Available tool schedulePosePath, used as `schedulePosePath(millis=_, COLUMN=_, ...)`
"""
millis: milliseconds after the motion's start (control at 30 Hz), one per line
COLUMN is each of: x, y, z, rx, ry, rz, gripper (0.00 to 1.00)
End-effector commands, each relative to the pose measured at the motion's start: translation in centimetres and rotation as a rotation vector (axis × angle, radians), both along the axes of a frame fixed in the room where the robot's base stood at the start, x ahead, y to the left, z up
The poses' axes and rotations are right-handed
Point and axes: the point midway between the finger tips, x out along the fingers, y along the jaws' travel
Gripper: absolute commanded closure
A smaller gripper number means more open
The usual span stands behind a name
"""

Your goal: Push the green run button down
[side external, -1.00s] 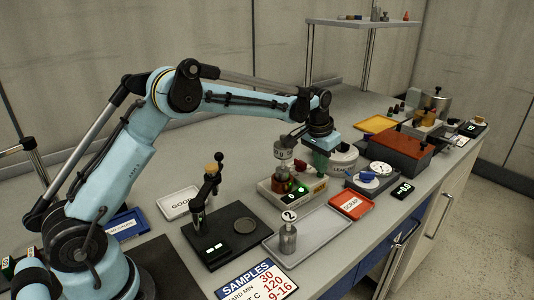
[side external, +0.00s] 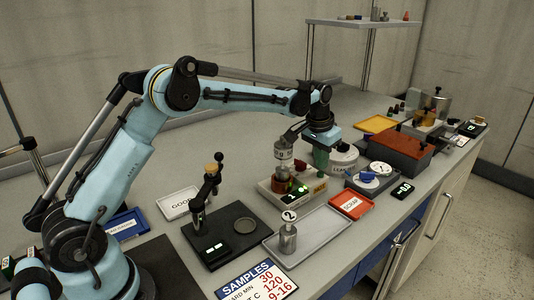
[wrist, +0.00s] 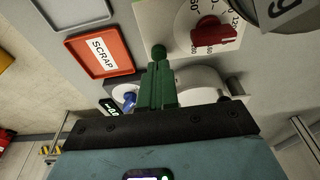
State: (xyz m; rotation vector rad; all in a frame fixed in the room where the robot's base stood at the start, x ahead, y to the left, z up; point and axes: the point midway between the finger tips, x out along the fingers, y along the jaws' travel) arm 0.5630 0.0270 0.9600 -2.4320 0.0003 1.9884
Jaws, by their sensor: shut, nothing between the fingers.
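The green run button (wrist: 159,52) shows as a round green cap on the pale panel in the wrist view, beside a red dial knob (wrist: 210,33) with numbers around it. My gripper (wrist: 158,68) has green fingers that are shut and empty. Their tips lie right by the button in that view; I cannot tell whether they touch it. In the side view my gripper (side external: 321,170) points down over the far side of the pump's beige base (side external: 286,204). The button cannot be told apart clearly there.
A red SCRAP tray (side external: 351,204) and a grey tray (side external: 318,236) lie in front. A white round vessel (side external: 343,161) stands just behind. A blue-knobbed unit (side external: 368,178) is to the right.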

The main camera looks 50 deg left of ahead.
Motion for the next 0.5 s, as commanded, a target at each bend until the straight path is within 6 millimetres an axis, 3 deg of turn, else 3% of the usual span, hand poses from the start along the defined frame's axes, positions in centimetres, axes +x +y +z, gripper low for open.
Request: schedulePosePath(millis=500, x=0.0, y=0.0, z=3.8, rx=0.000, ry=0.000, rz=0.000, gripper=1.00)
